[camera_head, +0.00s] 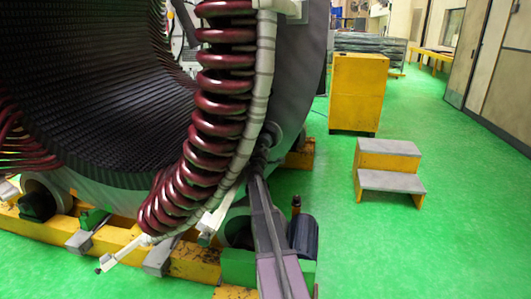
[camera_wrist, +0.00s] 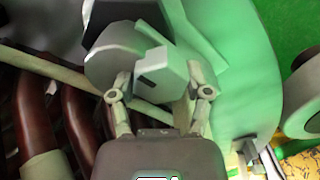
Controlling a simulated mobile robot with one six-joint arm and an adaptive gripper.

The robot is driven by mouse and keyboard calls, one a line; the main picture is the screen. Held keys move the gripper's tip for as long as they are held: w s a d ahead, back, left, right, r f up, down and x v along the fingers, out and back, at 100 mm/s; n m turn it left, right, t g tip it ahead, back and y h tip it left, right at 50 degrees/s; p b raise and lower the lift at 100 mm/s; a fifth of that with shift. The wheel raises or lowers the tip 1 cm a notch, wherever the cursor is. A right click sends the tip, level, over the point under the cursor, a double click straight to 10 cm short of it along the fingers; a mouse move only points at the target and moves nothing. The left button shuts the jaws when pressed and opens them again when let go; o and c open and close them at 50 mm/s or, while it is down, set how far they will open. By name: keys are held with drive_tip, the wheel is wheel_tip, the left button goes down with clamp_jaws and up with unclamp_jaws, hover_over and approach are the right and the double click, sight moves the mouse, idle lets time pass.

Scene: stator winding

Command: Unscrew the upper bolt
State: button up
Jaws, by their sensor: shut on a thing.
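My gripper (camera_wrist: 145,72) is in the middle of the wrist view, its two jointed fingers drawn in around a grey rounded piece with a dark faceted end (camera_wrist: 124,14). This looks like the bolt, but the fingers hide part of it and its threads do not show. In the head view my gripper (camera_head: 266,140) is small and dark, at the right side of the large stator (camera_head: 302,85), close beside the dark red coils (camera_head: 210,130). The bolt cannot be made out there.
A pale wrapped band (camera_head: 258,90) runs along the coils, close to my gripper. Yellow supports (camera_head: 190,262) lie under the stator. A yellow cabinet (camera_head: 356,95) and a two-step stool (camera_head: 389,168) stand on the right. The green floor around them is clear.

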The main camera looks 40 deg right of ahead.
drive_tip(key=shift+a, duration=0.15)
drive_tip(key=o, duration=1.2)
drive_tip(key=shift+c, duration=0.2)
drive_tip(key=shift+s, duration=0.1)
drive_tip(key=v, duration=1.1)
drive_tip(key=shift+s+a, duration=0.2)
drive_tip(key=shift+a, duration=0.15)
